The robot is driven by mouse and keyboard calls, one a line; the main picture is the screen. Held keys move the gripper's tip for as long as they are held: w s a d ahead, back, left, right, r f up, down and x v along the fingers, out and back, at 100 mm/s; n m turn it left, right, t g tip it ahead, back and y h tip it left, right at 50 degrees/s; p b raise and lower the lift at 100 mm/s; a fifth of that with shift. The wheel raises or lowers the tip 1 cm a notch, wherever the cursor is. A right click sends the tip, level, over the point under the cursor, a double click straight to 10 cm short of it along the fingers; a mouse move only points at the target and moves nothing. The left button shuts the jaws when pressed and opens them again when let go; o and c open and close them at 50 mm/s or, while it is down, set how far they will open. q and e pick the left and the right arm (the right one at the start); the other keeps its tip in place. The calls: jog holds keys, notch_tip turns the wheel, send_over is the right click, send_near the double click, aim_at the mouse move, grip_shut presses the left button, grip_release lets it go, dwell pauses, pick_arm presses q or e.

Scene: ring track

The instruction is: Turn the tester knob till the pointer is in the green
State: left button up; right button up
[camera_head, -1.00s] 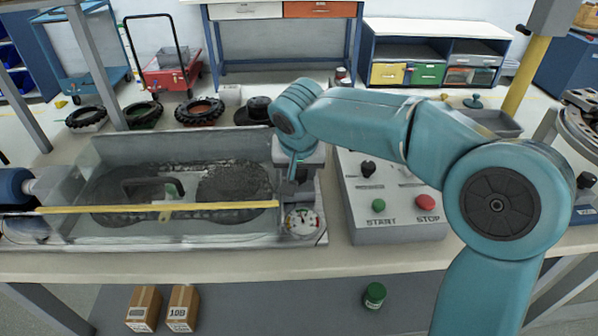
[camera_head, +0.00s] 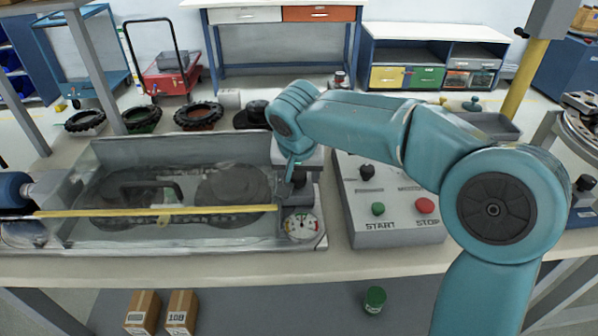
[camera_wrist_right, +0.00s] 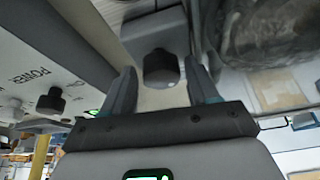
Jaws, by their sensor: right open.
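The tester (camera_head: 110,240) is a grey bench unit with a clear cover. Its round white dial (camera_head: 300,226) is at its front right corner, with coloured marks. The pointer is too small to read surely. My right gripper (camera_head: 294,178) is over the tester's right end, just behind the dial. In the right wrist view, a dark knob (camera_wrist_right: 161,68) on a grey housing lies between the spread fingers of my right gripper (camera_wrist_right: 160,74). Gaps show on both sides, so the fingers appear apart from it. My left gripper is out of view.
A grey control box (camera_head: 398,240) with a black knob, a green START button and a red STOP button stands right of the tester. A yellow bar (camera_head: 110,212) crosses the tester's front. Several tyres (camera_head: 198,115) lie behind it. The bench front edge is clear.

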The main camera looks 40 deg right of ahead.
jog(key=shift+a+f, duration=0.2)
dwell(0.5)
